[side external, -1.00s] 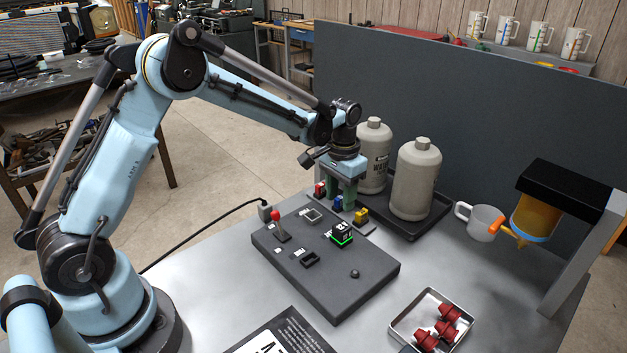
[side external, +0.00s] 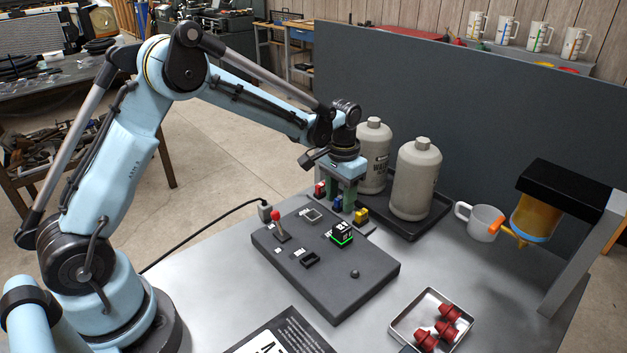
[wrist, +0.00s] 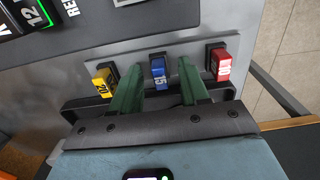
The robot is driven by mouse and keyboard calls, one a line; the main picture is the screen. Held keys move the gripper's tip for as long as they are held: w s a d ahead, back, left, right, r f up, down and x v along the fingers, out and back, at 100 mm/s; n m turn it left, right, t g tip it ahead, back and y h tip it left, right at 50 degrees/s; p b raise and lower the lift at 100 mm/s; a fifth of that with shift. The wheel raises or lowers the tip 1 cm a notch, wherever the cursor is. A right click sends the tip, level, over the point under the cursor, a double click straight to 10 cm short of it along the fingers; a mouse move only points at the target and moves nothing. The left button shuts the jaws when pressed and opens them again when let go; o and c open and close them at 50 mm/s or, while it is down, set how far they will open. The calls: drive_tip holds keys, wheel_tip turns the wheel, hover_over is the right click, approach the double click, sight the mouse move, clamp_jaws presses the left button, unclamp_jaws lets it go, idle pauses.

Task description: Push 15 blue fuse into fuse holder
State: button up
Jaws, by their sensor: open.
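The blue fuse (side external: 337,202), marked 15, stands in a rack between a red fuse (side external: 320,190) and a yellow fuse (side external: 361,215). In the wrist view the blue fuse (wrist: 158,72) lies between the two green fingers of my gripper (wrist: 160,78). The fingers are open, one on each side of it, with a visible gap to each. The yellow fuse (wrist: 103,83) and the red fuse (wrist: 220,65) sit outside the fingers. A dark panel (side external: 365,286) carries a small black open socket (side external: 310,259); I cannot tell for sure that it is the fuse holder.
The panel also has a red-tipped lever (side external: 276,217), a green-lit block (side external: 342,235) and a black knob (side external: 354,274). Two grey bottles (side external: 415,180) stand on a tray close behind the rack. A metal tray (side external: 396,327) of red parts is at the front right.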

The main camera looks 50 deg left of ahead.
sight(340, 197)
drive_tip(key=shift+r, duration=0.15)
wheel_tip(340, 197, up, 12)
idle(0.6)
idle(0.3)
drive_tip(key=shift+t, duration=0.9)
wheel_tip(340, 197, down, 12)
drive_tip(key=shift+s+r, duration=0.1)
clamp_jaws()
